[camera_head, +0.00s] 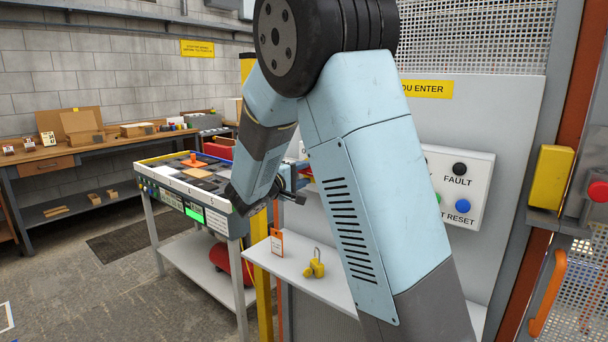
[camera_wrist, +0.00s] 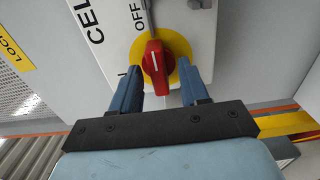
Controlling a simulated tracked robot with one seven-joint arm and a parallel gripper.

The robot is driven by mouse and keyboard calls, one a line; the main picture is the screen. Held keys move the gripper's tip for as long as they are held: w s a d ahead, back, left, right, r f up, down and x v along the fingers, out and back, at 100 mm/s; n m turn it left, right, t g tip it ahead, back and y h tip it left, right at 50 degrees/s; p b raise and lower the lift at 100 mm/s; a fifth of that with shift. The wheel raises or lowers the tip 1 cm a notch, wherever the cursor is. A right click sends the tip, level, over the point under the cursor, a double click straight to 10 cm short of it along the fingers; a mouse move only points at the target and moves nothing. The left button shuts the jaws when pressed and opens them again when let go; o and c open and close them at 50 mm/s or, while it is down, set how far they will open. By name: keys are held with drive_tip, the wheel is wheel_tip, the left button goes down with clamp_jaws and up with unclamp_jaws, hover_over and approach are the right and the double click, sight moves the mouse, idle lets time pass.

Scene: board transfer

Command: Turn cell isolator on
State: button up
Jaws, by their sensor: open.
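The cell isolator's red rotary knob (camera_wrist: 155,68) sits on a yellow disc (camera_wrist: 178,45) on a white panel in the wrist view. Lettering beginning "CEL" and the word "OFF" show beside it. The knob's white line points towards the top of the picture, near "OFF". My gripper (camera_wrist: 160,70) is open, with one blue finger on each side of the knob. Whether either finger touches it I cannot tell. In the head view my arm hides most of the isolator, and my gripper (camera_head: 290,188) shows only in part beyond the forearm.
A control box (camera_head: 466,180) with FAULT and RESET buttons is right of my arm.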

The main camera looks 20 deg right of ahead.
drive_tip(key=shift+w+d, duration=0.2)
drive_tip(key=shift+d, duration=0.1)
clamp_jaws()
